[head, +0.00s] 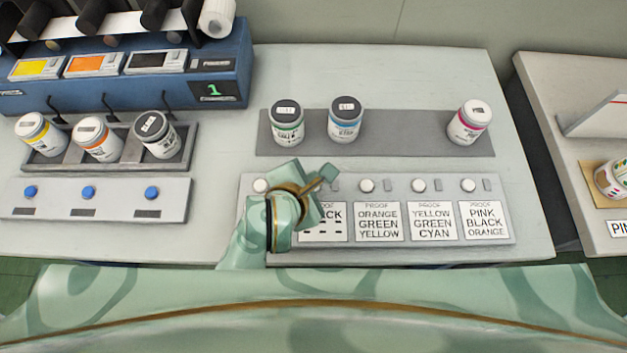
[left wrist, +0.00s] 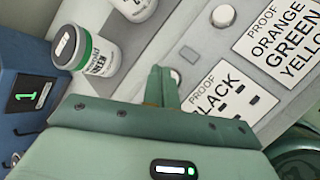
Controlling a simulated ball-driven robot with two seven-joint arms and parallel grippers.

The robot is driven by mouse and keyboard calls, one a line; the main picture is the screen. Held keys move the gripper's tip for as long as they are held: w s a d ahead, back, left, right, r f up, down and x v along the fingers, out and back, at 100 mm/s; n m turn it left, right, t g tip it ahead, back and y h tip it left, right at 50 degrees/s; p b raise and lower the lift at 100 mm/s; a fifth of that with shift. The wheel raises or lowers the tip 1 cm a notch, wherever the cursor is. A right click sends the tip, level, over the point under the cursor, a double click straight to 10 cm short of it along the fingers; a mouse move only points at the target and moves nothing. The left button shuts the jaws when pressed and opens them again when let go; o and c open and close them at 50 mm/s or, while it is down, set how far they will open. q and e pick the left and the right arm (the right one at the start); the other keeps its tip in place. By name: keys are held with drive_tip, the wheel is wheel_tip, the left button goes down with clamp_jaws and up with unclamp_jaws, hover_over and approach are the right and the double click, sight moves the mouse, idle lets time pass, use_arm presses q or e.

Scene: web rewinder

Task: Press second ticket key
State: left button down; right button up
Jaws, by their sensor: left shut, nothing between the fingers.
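The ticket panel (head: 508,238) is a light grey slab with a row of round white keys, each above a proof card. The second card (head: 322,232) reads BLACK over dashes and is partly covered by my left arm. Its key is hidden in the head view, but part of a white key (left wrist: 176,77) shows beside my fingers in the left wrist view. My left gripper (head: 328,173) is shut and empty, its tips right by that key; I cannot tell whether they touch it. The first key (head: 261,185) is left of my gripper. My right gripper is not in view.
Jars with green (head: 287,122), blue (head: 345,120) and pink (head: 469,123) bands stand on a dark strip behind the panel. At left are a three-button panel (head: 120,200), a jar rack (head: 188,150) and a blue machine (head: 245,60) displaying a green 1.

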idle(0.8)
use_arm(q)
drive_tip(key=shift+f+b, duration=0.3)
drive_tip(key=shift+f, duration=0.1)
drive_tip(key=shift+f+b, duration=0.3)
drive_tip(key=shift+f, duration=0.1)
idle(0.4)
drive_tip(key=shift+r, duration=0.1)
drive_tip(key=shift+r+p, duration=0.75)
drive_tip(key=shift+p, duration=0.05)
wheel_tip(320, 180, up, 5)
drive_tip(key=p, duration=0.4)
drive_tip(key=shift+p, duration=0.3)
